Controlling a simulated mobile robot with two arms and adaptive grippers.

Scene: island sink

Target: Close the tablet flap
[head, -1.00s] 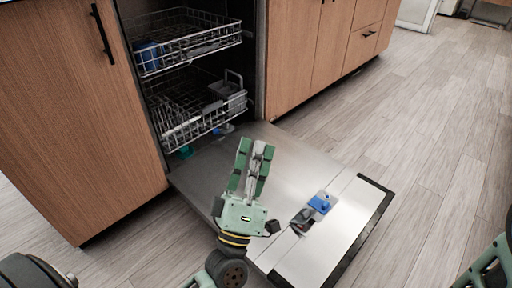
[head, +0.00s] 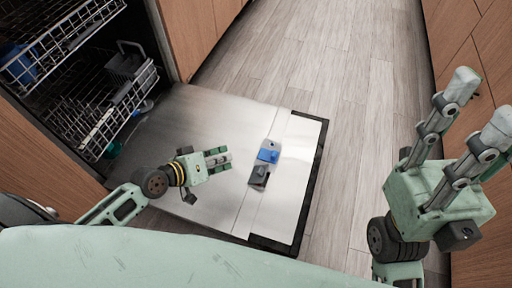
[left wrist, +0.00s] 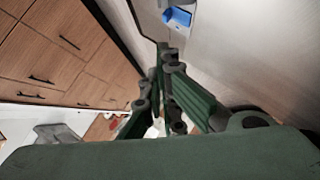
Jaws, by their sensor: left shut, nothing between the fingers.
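The dispenser on the inner face of the lowered dishwasher door (head: 190,120) has a blue part (head: 268,155) and a dark grey part (head: 259,177) beside it. I cannot tell surely which piece is the tablet flap or how far it stands open. My left gripper (head: 228,160) is shut and empty, over the door just left of the dispenser, its fingers pointing at it. A gap shows between them. In the left wrist view the blue part (left wrist: 178,16) lies beyond the fingertips (left wrist: 168,50). My right gripper (head: 485,105) is open and empty at the right, far from the door.
Two wire racks (head: 60,50) stand in the dishwasher behind the door. Wooden cabinets (head: 205,30) flank it, and more cabinets (head: 470,40) stand at the right behind my right gripper. Bare plank floor (head: 340,80) lies between.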

